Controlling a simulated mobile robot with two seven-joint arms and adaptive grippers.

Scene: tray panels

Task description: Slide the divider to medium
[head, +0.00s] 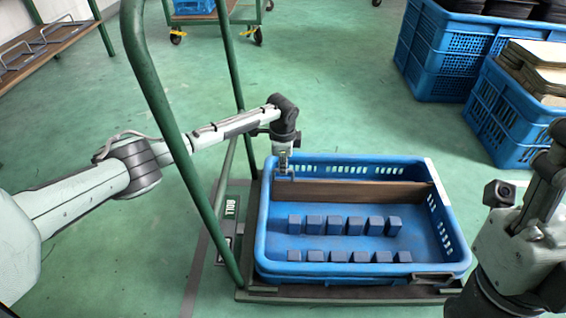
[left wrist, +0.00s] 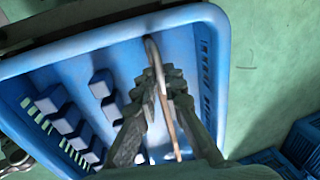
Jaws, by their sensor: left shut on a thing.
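The divider (head: 360,192) is a brown upright panel that runs left to right across the blue tray (head: 365,275), close to its far wall. My left gripper (head: 284,172) is shut on the divider near its left end. In the left wrist view the divider (left wrist: 156,55) shows edge-on as a thin brown strip between my left fingers (left wrist: 165,88); the fingers hide part of it. My right arm is at the right edge of the head view, and its jaws cannot be made out.
Several dark blue blocks (head: 333,225) stand in two rows on the tray floor, on the near side of the divider, with bare floor between. The tray sits on a cart with a green frame (head: 160,100). Blue crates (head: 505,118) stand at the back right.

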